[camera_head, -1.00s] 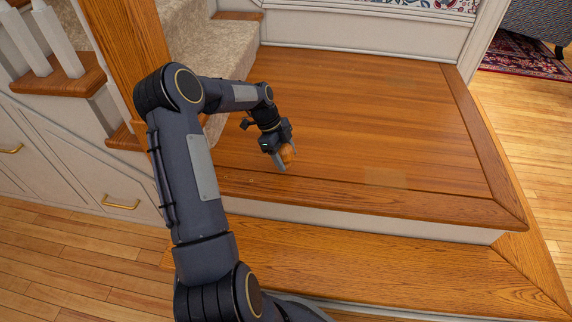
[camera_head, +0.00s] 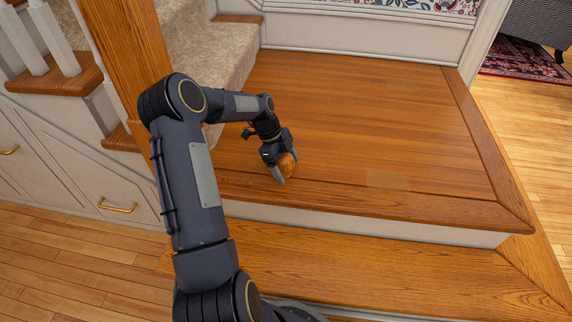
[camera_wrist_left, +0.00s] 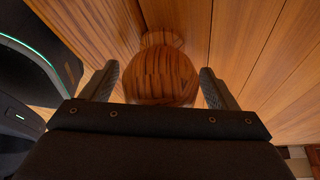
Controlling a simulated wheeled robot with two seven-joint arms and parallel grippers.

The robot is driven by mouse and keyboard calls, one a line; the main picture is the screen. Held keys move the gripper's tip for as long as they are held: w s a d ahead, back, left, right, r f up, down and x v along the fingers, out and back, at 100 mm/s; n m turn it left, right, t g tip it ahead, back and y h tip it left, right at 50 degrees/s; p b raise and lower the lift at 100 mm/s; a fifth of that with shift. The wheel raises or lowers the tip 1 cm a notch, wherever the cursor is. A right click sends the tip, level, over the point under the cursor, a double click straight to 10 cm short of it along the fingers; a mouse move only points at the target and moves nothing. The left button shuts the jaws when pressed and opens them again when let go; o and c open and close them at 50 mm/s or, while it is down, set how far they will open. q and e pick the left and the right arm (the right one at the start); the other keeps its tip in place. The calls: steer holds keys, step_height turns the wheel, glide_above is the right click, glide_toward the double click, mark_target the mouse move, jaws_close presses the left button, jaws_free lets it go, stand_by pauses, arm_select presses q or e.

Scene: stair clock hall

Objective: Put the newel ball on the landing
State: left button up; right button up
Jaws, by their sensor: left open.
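The newel ball (camera_head: 287,163), a round wooden ball with visible grain, is at the wooden landing (camera_head: 365,120), near its front left part. In the left wrist view the ball (camera_wrist_left: 162,75) sits between the two fingers, with a gap showing on each side. My left gripper (camera_head: 286,172) is open around the ball, its fingers pointing down at the landing boards. The fingers partly hide the ball in the head view. The ball appears to rest on the boards. My right gripper is not in view.
A wooden newel post (camera_head: 125,62) and carpeted stairs (camera_head: 205,55) stand left of the landing. A lower wooden step (camera_head: 380,265) runs along the front. Drawers with brass handles (camera_head: 117,207) are at the left. The landing's middle and right are clear.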

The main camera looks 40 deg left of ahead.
arm_select(q)
steer(key=w+p+v, duration=0.1)
steer(key=p+v, duration=0.4)
steer(key=v, duration=0.6)
steer(key=s+d+r+n+y, duration=0.1)
steer(key=s+d+r+n, duration=0.2)
steer(key=d+r, duration=0.45)
steer(key=s+d+r+n+t+y, duration=0.1)
steer(key=s+d+r+n+t, duration=0.2)
steer(key=s+d+r+n, duration=0.8)
steer(key=s+d+f+n, duration=0.1)
steer(key=s+d+f, duration=0.1)
steer(key=s, duration=0.4)
steer(key=s+d+f+n+t+h, duration=0.1)
steer(key=s+d+n, duration=0.1)
steer(key=s, duration=0.3)
steer(key=shift+s+d+f+t+p, duration=0.3)
steer(key=shift+s+d+f, duration=0.1)
steer(key=shift+d, duration=0.5)
